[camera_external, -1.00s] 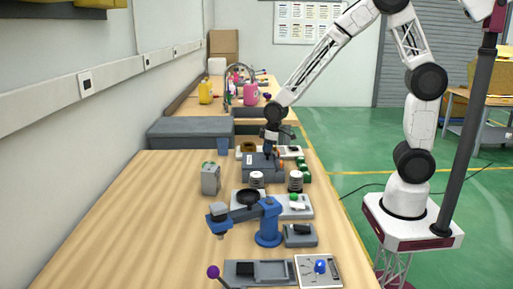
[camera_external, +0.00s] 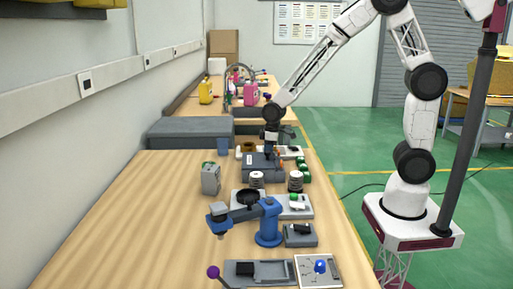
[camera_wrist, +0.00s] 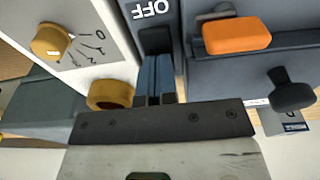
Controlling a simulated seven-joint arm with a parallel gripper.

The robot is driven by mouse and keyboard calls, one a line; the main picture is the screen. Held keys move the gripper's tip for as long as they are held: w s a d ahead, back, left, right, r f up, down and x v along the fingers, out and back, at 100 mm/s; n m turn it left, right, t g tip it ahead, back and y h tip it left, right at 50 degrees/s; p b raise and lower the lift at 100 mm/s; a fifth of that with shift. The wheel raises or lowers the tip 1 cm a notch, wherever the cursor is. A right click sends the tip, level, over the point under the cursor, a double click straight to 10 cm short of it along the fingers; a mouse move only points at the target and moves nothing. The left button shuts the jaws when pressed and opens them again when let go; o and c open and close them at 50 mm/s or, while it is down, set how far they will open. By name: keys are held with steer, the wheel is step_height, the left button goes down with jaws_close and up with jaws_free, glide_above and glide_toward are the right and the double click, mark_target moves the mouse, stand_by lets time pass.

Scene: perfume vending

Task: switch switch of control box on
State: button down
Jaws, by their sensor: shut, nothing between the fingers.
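The control box (camera_external: 258,172) is a dark grey box near the far end of the wooden bench in the external view. In the wrist view its dark face (camera_wrist: 225,75) carries a white "OFF" label, an orange part (camera_wrist: 237,36) and a black knob (camera_wrist: 292,90). My gripper (camera_external: 269,153) points down at the box. In the wrist view its fingers (camera_wrist: 156,62) are shut and empty, with the tips at a dark slot just below the "OFF" label. The switch itself is not clearly visible there; I cannot tell whether the fingertips touch it.
A white panel with a yellow knob (camera_wrist: 50,40) and dial marks stands left of the fingers, with a yellow ring (camera_wrist: 110,94) close by. Two ribbed cylinders, a grey block (camera_external: 210,179) and a blue arm-shaped fixture (camera_external: 268,224) stand nearer. The bench's left side is clear.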

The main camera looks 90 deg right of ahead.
steer(key=shift+s+a+f, duration=0.1)
steer(key=shift+s+f, duration=0.1)
steer(key=shift+s, duration=0.3)
steer(key=shift+w+r, duration=0.1)
steer(key=shift+r, duration=0.75)
step_height(320, 180, up, 12)
steer(key=s, duration=0.1)
steer(key=shift+s+r, duration=0.25)
steer(key=shift+s, duration=0.1)
steer(key=shift+r+t, duration=0.15)
steer(key=shift+t, duration=0.35)
steer(key=shift+w, duration=0.1)
stand_by(0.6)
steer(key=x, duration=1.4)
stand_by(0.4)
